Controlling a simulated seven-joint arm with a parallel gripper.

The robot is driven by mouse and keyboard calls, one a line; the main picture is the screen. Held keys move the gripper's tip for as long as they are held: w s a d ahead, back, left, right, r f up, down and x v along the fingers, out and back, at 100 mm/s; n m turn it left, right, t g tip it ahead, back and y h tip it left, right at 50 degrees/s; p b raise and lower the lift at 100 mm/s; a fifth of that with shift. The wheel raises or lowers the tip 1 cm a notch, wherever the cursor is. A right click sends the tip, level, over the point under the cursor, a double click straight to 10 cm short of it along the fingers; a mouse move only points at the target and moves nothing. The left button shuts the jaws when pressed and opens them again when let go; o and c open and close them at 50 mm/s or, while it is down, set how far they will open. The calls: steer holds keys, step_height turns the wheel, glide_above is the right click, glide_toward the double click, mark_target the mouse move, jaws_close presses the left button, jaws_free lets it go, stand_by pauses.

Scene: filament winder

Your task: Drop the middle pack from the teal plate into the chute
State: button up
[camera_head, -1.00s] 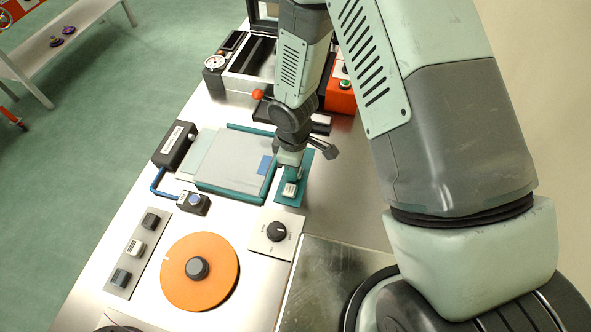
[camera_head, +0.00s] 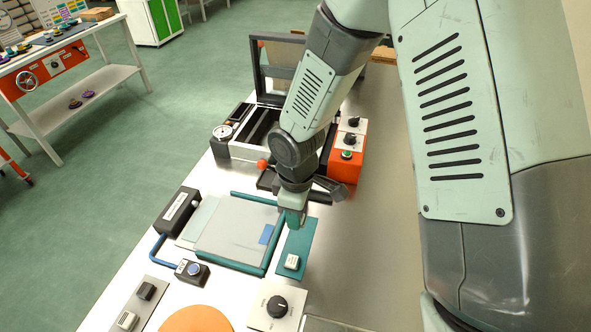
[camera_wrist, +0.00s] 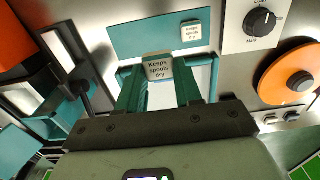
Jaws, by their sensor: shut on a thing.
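My gripper (camera_wrist: 158,80) is shut on a small pale pack (camera_wrist: 158,68) labelled "Keeps spouts dry", which shows at the fingertips in the wrist view. It looks larger than the pack on the plate, so it appears raised. The teal plate (camera_wrist: 140,38) lies beyond it, with one similar pack (camera_wrist: 191,31) near its right end. In the head view my gripper (camera_head: 293,222) is over the far part of the teal plate (camera_head: 305,238); the remaining pack (camera_head: 292,262) sits at the near end. The held pack is hidden there. I cannot tell which part is the chute.
A teal frame with a grey sheet (camera_head: 228,232) lies left of the plate. A dial panel (camera_head: 277,305) and orange disc (camera_head: 197,320) are nearer. An orange control box (camera_head: 347,150) and black-framed unit (camera_head: 262,88) stand behind. The bench at right is bare.

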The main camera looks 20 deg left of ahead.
stand_by(0.3)
steer(key=w+a+r, duration=0.3)
steer(key=w+r, duration=0.2)
steer(key=w, duration=0.4)
steer(key=w+a+r, duration=0.3)
steer(key=w+r, duration=0.1)
steer(key=w, duration=0.5)
steer(key=shift+w+f, duration=0.15)
steer(key=shift+f, duration=1.25)
steer(key=shift+w+f, duration=0.1)
steer(key=shift+f, duration=1.25)
steer(key=o, duration=1)
steer(key=shift+c, duration=0.2)
steer(key=shift+o, duration=0.5)
steer(key=shift+w, duration=0.1)
